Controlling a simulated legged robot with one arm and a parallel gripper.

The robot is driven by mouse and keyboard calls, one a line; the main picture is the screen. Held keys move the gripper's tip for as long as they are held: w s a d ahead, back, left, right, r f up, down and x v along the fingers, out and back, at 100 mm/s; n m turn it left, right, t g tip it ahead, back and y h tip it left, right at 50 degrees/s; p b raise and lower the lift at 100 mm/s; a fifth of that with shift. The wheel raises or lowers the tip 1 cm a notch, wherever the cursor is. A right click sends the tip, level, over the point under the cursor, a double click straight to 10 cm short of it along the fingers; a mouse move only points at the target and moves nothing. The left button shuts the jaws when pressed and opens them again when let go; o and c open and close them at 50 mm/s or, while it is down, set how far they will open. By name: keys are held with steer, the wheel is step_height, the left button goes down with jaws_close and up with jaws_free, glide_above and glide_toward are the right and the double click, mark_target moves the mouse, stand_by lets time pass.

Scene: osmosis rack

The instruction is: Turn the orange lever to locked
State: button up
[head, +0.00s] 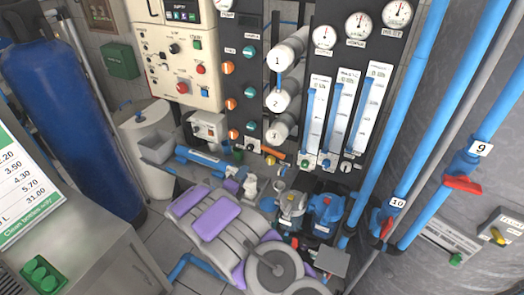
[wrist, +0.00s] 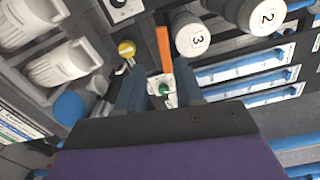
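The orange lever (wrist: 163,48) is a flat bar in the wrist view, beside the white cylinder marked 3 (wrist: 191,38). In the head view the orange lever (head: 273,152) is a small strip low on the rack, under the numbered cylinders. My gripper (wrist: 160,76) is open. Its two blue-grey fingers stand apart, with the lever's lower end and a green knob (wrist: 164,89) showing in the gap between them. I see no contact with the lever, and the distance to it is hard to judge. No locked marking is readable.
A yellow knob (wrist: 126,48) is left of the lever. Flow tubes (head: 340,115) and blue-topped pumps (head: 325,213) stand right of it in the head view. Red-handled valves (head: 463,185) sit on blue pipes. A control box (head: 180,55) and blue tank (head: 60,100) are left.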

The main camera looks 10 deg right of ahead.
steer(key=b, duration=0.2)
glide_toward(263, 149)
steer(key=x, duration=1)
steer(key=shift+w+d, duration=0.1)
steer(key=shift+w, duration=0.05)
jaws_close()
